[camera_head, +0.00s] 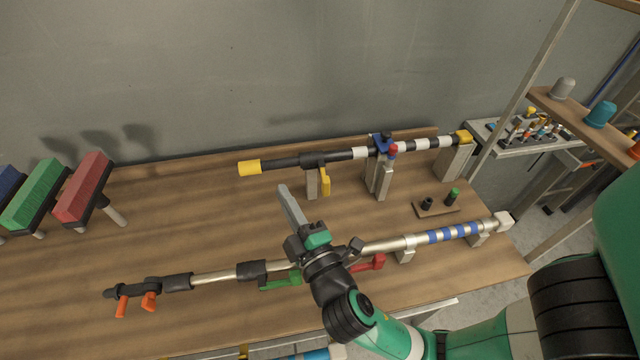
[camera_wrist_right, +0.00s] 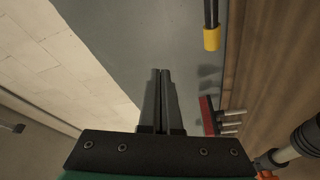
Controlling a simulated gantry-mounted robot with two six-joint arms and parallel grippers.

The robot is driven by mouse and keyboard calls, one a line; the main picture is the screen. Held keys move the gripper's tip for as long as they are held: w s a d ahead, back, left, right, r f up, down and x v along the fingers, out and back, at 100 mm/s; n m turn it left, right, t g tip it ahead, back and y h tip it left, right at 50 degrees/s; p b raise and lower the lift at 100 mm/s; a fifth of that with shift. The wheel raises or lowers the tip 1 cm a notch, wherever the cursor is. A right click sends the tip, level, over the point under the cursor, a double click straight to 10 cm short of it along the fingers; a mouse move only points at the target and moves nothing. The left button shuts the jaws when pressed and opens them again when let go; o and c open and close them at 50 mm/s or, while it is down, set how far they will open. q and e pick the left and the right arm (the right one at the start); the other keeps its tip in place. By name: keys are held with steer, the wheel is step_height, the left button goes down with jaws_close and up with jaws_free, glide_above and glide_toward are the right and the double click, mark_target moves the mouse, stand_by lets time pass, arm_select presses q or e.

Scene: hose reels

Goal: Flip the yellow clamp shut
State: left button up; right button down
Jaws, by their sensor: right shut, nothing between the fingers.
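The yellow clamp (camera_head: 325,182) is a small lever below the black collar (camera_head: 313,159) of the rear pole. It points down, away from the pole's line, beside a grey support post. My right gripper (camera_head: 284,190) is shut and empty, its fingers pointing up and left in the head view, in front and to the left of the clamp, apart from it. In the right wrist view the closed fingers (camera_wrist_right: 160,72) show with nothing between them; the clamp is not visible there. My left gripper is not in view.
The rear pole has a yellow end cap (camera_head: 249,168), also in the right wrist view (camera_wrist_right: 211,38). A front pole (camera_head: 215,276) with green (camera_head: 283,281) and red (camera_head: 372,263) levers lies under my right arm. Brushes (camera_head: 84,187) stand left. A small rack (camera_head: 436,208) is right.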

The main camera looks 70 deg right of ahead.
mark_target(324, 176)
arm_select(q)
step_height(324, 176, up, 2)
steer(key=shift+p, duration=0.6)
arm_select(e)
steer(key=s+f+n+g, duration=0.1)
steer(key=s+f+n, duration=0.2)
steer(key=s+f, duration=0.4)
steer(key=shift+d+f+n+g, duration=0.15)
steer(key=shift+d+n+g, duration=0.15)
steer(key=shift+d+n, duration=0.15)
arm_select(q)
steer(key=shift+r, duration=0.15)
arm_select(e)
steer(key=w+d, duration=0.3)
steer(key=d, duration=0.5)
steer(key=shift+w+d, duration=0.35)
steer(key=shift+d, duration=0.05)
